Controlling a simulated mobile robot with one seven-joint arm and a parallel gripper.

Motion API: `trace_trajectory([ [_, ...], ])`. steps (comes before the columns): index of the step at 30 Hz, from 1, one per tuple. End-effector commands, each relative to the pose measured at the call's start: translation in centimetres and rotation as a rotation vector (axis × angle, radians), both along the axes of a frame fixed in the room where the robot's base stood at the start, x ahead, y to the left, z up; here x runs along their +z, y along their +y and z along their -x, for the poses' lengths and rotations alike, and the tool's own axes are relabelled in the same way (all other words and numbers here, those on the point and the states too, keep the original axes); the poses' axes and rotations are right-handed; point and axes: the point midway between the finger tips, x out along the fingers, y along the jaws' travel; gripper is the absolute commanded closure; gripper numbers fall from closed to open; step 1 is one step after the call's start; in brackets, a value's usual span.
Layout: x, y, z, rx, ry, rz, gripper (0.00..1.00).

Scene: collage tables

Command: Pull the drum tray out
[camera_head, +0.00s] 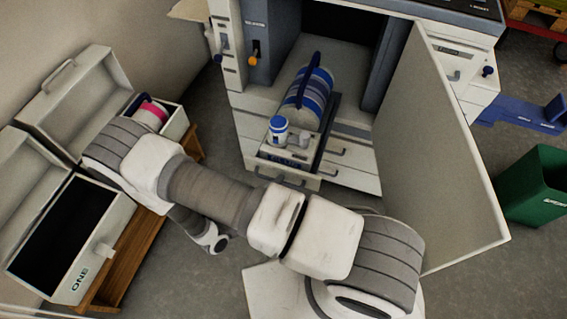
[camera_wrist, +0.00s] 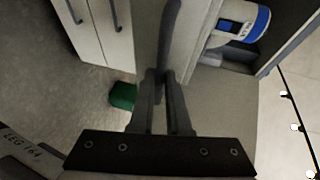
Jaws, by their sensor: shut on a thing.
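The drum tray (camera_head: 313,183) juts from the open bay of a grey-white machine. A blue-and-grey striped drum (camera_head: 312,88) lies on it, with a dark blue band standing over the drum. A white bottle with a blue cap (camera_head: 278,128) stands near the tray's front end; a white-and-blue container, likely this bottle, shows in the wrist view (camera_wrist: 240,25). My gripper (camera_wrist: 163,85) is shut on a dark grey bar-shaped handle (camera_wrist: 171,35) at the tray's front. In the head view, I cannot make out my fingers.
The machine's large door (camera_head: 435,150) stands open on the right. Drawers with handles (camera_wrist: 90,30) lie below the tray. Open white cases (camera_head: 75,245) rest on a wooden bench at left. A green bin (camera_head: 535,185) stands at right. Floor in front is partly bare.

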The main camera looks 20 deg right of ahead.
Motion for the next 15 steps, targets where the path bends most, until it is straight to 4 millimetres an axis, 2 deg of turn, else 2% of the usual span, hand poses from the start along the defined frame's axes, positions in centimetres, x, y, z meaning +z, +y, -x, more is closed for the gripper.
trace_trajectory([
  [6,0.0,1.8,2.4,0.003,-0.002,0.000,1.00],
  [15,0.1,2.5,3.5,0.002,-0.003,0.000,1.00],
])
